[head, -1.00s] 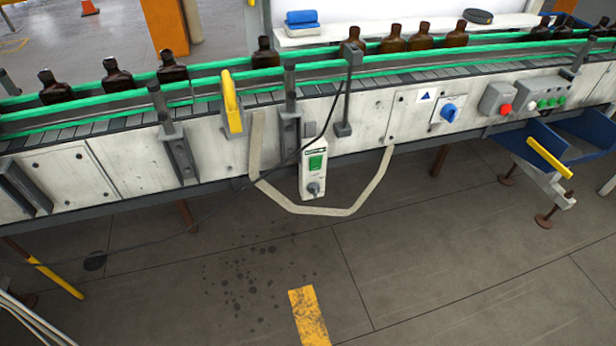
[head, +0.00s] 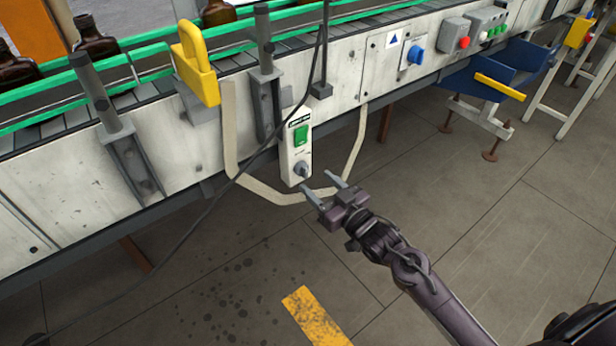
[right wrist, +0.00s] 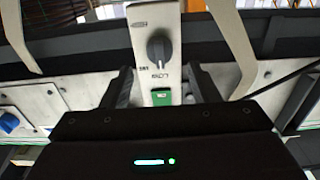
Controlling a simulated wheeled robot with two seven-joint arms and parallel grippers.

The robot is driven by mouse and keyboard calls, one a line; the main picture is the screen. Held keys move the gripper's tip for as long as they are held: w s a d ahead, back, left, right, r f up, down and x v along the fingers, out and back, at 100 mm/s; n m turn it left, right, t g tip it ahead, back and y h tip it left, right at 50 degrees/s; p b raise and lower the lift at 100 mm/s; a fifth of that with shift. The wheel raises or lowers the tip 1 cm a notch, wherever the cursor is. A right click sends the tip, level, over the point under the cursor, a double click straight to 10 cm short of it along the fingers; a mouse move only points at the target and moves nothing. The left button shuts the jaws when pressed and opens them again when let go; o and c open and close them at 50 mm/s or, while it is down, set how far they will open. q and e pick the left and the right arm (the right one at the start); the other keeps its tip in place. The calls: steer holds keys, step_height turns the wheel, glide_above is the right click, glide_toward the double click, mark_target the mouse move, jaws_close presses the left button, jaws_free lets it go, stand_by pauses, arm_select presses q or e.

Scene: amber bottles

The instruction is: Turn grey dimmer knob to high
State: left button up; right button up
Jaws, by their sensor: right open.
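The grey dimmer knob (head: 301,169) sits low on a white control box (head: 290,155) with a green switch (head: 301,135), on the conveyor's front side. My left gripper is not in view.
A beige strap (head: 232,140) loops below the box, and a black cable (head: 240,178) runs across in front of the conveyor. A yellow handle (head: 195,62) stands out to the left. A blue bin (head: 472,79) juts out at right. The floor in front is open.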

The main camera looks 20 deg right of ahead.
mark_target(306, 173)
steer(key=x, duration=0.5)
steer(key=shift+f, duration=0.1)
steer(key=c, duration=1)
